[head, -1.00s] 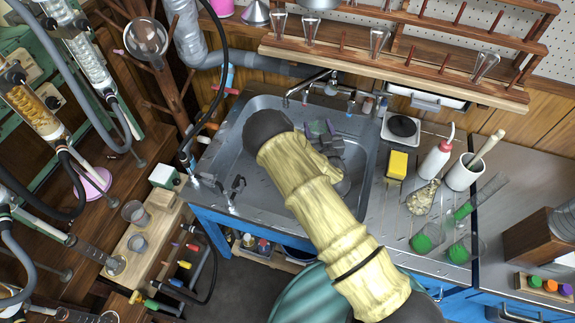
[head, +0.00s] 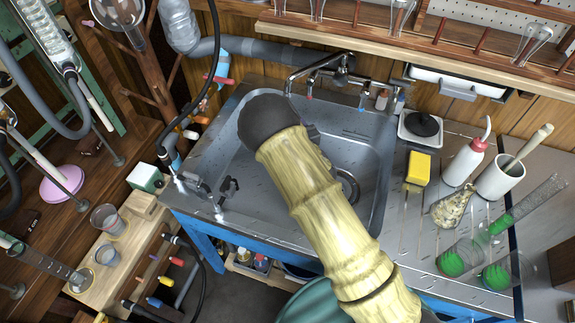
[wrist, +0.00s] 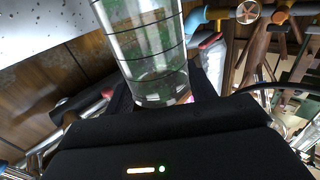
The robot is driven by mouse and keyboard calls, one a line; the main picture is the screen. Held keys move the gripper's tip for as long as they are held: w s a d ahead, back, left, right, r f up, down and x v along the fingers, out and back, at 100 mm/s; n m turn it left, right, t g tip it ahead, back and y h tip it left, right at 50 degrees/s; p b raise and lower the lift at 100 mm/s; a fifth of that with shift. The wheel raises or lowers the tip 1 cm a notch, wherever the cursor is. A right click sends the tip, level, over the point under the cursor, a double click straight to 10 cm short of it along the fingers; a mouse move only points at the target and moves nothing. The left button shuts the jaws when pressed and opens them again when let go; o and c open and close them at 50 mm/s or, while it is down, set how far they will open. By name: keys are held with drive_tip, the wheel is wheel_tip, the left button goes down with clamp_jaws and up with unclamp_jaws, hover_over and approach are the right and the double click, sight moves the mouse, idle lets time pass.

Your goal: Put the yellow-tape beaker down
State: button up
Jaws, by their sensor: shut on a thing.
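In the wrist view a clear glass beaker (wrist: 150,50) with dark ring lines stands between the dark fingers of my gripper (wrist: 165,92), which is shut on it. Green specks show through its glass. I see no yellow tape on the visible side. In the head view my pale yellow arm reaches over the steel sink (head: 362,150). My gripper is almost wholly hidden behind the arm there, and the held beaker cannot be made out.
Green-bottomed glassware (head: 452,262), a white wash bottle (head: 466,160), a mortar (head: 500,178) and a yellow sponge (head: 418,168) crowd the right drainboard. Cups stand on a wooden block (head: 130,240) at left. The tap (head: 330,68) and a glassware shelf (head: 440,50) edge the back.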

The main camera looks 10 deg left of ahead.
drive_tip(key=shift+f+b, duration=0.45)
drive_tip(key=shift+f, duration=2.7)
drive_tip(key=shift+f+b, duration=0.35)
drive_tip(key=shift+f, duration=1.5)
drive_tip(key=shift+f, duration=0.2)
drive_tip(key=o, duration=1.4)
drive_tip(key=shift+r, duration=0.1)
